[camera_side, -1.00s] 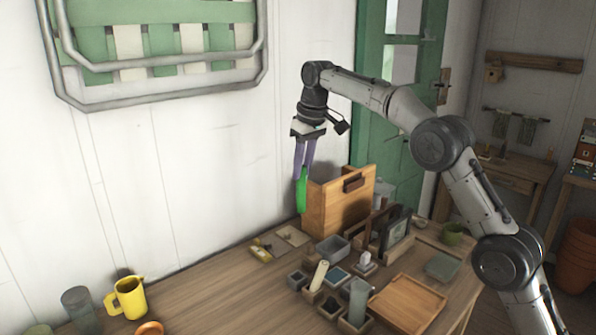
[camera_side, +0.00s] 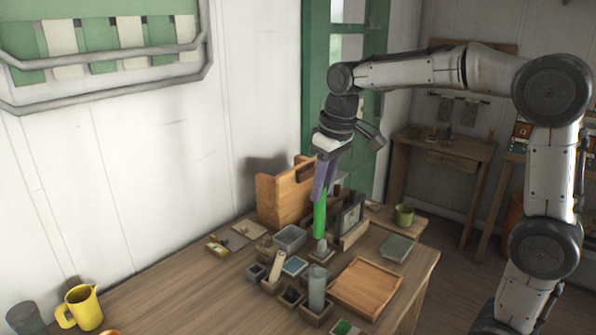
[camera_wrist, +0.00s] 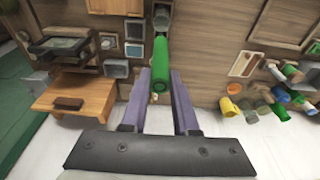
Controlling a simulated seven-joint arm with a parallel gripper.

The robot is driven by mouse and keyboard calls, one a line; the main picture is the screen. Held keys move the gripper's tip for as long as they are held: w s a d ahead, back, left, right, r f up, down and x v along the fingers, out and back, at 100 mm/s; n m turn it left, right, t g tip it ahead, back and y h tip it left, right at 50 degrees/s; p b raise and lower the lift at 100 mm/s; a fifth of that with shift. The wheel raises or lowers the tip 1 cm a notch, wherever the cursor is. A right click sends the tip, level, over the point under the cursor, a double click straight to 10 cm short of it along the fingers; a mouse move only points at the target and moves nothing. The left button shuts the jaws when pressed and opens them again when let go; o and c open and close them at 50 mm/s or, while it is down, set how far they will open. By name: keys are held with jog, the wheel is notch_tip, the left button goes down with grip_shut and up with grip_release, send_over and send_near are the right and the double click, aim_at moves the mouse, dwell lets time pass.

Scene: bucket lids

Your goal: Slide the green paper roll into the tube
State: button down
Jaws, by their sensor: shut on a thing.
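The green paper roll (camera_side: 320,217) hangs upright below my gripper (camera_side: 322,190), held between its purple fingers. Its lower end is above the table, near a small pale knob-topped object. The wrist view shows the roll (camera_wrist: 160,62) between the two fingers, pointing away from the camera. A grey, see-through tube (camera_side: 317,287) stands upright in a small wooden holder in front of the roll, apart from it in the side view. Something grey beyond the roll's far end in the wrist view may be this tube; I cannot tell.
A wooden box (camera_side: 283,197) stands at the wall. Small containers crowd the table, with a cream roll (camera_side: 277,267) in one. A dark frame (camera_side: 351,218) stands right of the green roll. A wooden tray (camera_side: 368,286) lies front right. A yellow jug (camera_side: 82,308) stands far left.

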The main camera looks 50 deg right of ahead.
send_over(321, 236)
jog(key=f, duration=0.5)
jog(key=shift+w+d, duration=0.25)
jog(key=shift+d, duration=0.05)
jog(key=shift+f, duration=0.1)
jog(key=shift+f, duration=3.55)
jog(key=shift+f, duration=0.85)
